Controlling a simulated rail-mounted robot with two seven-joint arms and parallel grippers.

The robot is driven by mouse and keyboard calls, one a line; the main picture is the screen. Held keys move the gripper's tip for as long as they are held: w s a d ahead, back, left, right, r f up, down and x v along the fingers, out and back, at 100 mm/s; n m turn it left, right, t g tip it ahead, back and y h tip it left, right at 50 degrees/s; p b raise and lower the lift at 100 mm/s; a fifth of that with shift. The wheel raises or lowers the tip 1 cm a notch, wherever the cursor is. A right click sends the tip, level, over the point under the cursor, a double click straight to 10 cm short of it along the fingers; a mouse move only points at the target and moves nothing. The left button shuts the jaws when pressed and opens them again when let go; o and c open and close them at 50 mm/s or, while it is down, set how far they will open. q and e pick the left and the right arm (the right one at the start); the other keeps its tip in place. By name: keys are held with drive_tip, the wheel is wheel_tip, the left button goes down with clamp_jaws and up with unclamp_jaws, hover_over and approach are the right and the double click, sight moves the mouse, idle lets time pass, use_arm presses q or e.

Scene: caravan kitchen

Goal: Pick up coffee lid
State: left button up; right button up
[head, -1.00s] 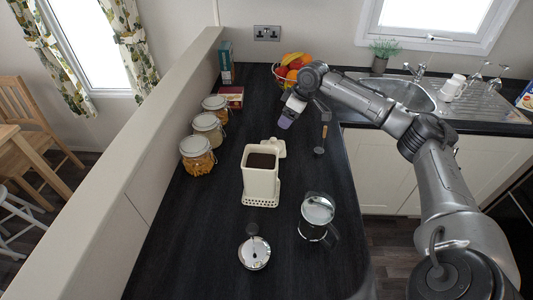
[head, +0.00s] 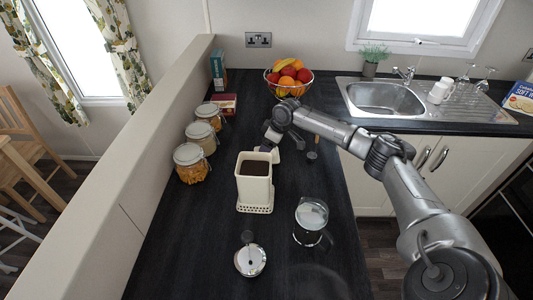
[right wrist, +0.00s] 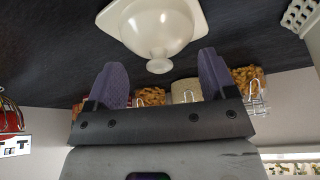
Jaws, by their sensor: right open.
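The coffee lid (right wrist: 158,25) is cream with a round knob and lies on the dark counter. In the head view it is mostly hidden behind the canister and my right gripper. My right gripper (right wrist: 160,66) is open and empty, its two purple fingers pointing at the lid with the knob between their tips, not closed on it. In the head view the right gripper (head: 268,143) is just behind the open cream coffee canister (head: 254,190), which holds dark coffee. My left gripper is not in view.
A glass French press (head: 310,222) and its plunger lid (head: 250,260) stand nearer on the counter. Jars (head: 190,163) line the left wall. A scoop (head: 312,154) is right of the gripper; a fruit bowl (head: 289,80) is behind.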

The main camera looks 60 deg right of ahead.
drive_tip(key=shift+x, duration=1.05)
drive_tip(key=c, duration=1.2)
